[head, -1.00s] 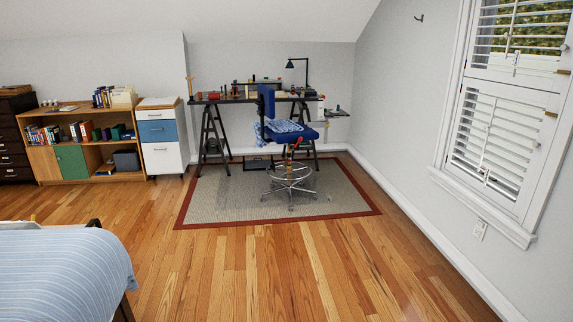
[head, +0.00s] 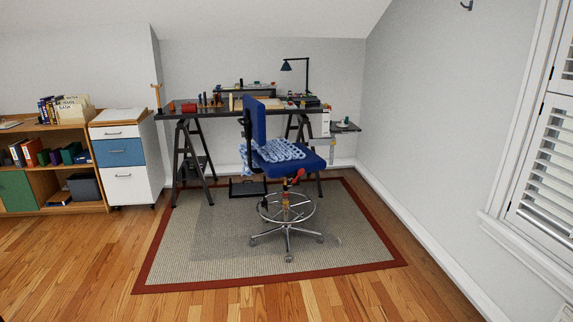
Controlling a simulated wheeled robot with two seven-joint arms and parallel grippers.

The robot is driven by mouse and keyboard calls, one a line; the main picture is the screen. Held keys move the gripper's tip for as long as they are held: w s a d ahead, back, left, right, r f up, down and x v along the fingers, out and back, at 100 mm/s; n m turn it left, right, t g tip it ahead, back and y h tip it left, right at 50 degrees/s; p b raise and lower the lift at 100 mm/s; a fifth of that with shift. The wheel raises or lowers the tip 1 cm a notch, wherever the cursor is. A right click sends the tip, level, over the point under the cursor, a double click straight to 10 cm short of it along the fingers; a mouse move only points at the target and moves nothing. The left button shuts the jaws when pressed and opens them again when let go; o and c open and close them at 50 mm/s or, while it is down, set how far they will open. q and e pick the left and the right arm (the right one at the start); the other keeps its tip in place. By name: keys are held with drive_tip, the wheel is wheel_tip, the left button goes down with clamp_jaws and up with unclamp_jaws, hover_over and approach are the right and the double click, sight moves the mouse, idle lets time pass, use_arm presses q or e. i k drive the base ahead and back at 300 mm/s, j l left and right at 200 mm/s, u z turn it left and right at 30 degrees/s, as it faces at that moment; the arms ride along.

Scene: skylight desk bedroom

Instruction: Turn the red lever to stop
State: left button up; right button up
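A small red lever-like part (head: 298,176) sticks out below the seat of the blue swivel chair (head: 302,160), on the chair's front right side. It is tilted, and its exact setting is too small to tell. A second reddish-orange patch (head: 285,199) shows on the chair's post above the foot ring. The chair stands on the rug in front of the desk, with a blue and white knitted cloth (head: 277,151) on its seat. Neither of my grippers is in view.
The black trestle desk (head: 222,109) behind the chair holds a lamp (head: 306,75) and small items. A grey rug (head: 200,262) with a red border lies ahead. A drawer cabinet (head: 124,160) and a shelf (head: 58,188) stand left. The wood floor in front is clear.

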sight(301, 171)
drive_tip(key=i, duration=2.7)
drive_tip(key=i+l+u, duration=0.2)
drive_tip(key=i, duration=0.8)
